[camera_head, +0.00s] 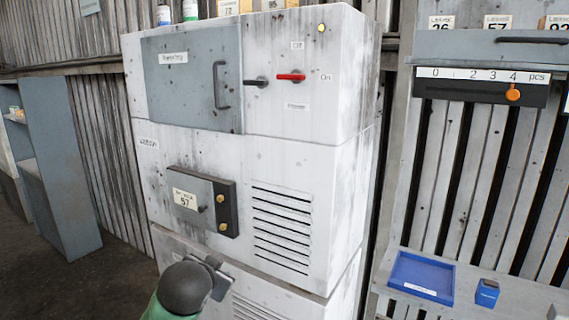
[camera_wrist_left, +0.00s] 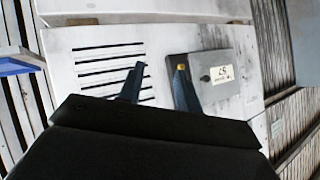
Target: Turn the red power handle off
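The red power handle (camera_head: 291,77) is on the upper front of the white cabinet (camera_head: 280,110). It lies about level, with the "On" label (camera_head: 326,77) at its right and the "Off" label (camera_head: 297,45) above it. My left gripper (camera_head: 213,272) is low in front of the cabinet, well below the handle and apart from it. In the left wrist view its two fingers (camera_wrist_left: 160,85) are spread with nothing between them, facing the vents and the small grey box. The red handle does not show in the left wrist view. My right gripper is not in view.
A black lever (camera_head: 256,82) sits just left of the red handle. A grey door (camera_head: 190,90) with a bar handle is further left. A small box marked 57 (camera_head: 203,200) juts out below. A blue tray (camera_head: 421,277) lies on the shelf at right.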

